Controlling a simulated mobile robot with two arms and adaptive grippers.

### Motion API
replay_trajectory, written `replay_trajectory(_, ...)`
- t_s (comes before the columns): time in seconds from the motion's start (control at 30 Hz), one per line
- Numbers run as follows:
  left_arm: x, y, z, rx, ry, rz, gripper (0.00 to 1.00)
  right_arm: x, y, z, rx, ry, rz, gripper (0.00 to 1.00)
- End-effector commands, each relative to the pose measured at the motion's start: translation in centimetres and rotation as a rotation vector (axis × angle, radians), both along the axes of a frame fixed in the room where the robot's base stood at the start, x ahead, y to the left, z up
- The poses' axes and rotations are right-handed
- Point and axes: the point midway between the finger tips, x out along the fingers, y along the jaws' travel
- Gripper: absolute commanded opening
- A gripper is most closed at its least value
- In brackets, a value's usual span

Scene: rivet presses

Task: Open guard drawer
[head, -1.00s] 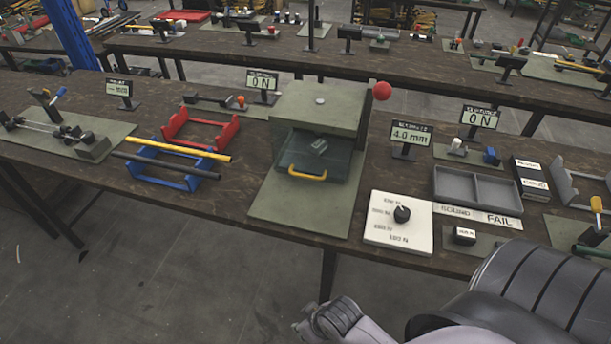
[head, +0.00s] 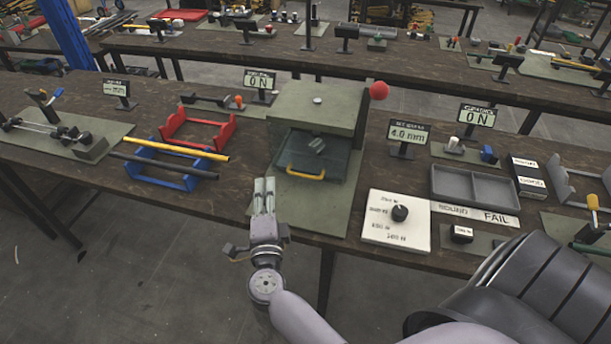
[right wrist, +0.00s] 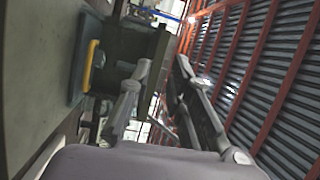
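The guard drawer (head: 290,160) is a dark teal panel at the front of the green press (head: 330,118). It has a yellow bar handle (head: 306,174) along its front edge, and a small grey part shows at the drawer. My right gripper (head: 264,184) is at the table's front edge, left of and nearer than the handle, its fingers pointing towards the press. In the right wrist view, its two fingers (right wrist: 163,66) stand apart with nothing between them. The yellow handle (right wrist: 91,66) shows there to their left, apart from them. My left gripper is out of view.
A red ball knob (head: 379,91) sticks out at the press's upper right. A white dial plate (head: 385,233) lies to its right, with a grey tray (head: 475,197) beyond. Blue (head: 150,175) and red (head: 177,123) racks stand to the left, yellow and black rods across the blue one.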

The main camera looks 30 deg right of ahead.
Motion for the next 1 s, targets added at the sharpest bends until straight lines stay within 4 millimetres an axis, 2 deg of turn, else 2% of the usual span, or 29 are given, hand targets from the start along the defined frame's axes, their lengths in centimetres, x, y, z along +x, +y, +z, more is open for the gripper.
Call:
replay_trajectory(0.1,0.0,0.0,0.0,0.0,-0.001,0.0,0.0,-1.0,-1.9,-3.5,0.136,0.069,-0.183,0.18)
replay_trajectory(0.2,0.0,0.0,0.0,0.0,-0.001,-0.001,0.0,-2.1,-2.7,-5.7,0.206,0.121,-0.286,0.18)
replay_trajectory(0.33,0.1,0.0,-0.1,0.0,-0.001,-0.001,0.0,-2.8,-3.1,-7.1,0.246,0.156,-0.351,0.18)
replay_trajectory(0.43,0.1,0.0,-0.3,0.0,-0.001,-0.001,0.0,-2.6,-3.7,-7.6,0.251,0.163,-0.36,0.18)
replay_trajectory(0.57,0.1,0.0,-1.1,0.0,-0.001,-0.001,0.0,-1.4,-5.1,-8.0,0.248,0.161,-0.36,0.18)
replay_trajectory(1.0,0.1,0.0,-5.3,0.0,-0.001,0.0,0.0,4.7,-12.3,-10.2,0.248,0.158,-0.359,0.18)
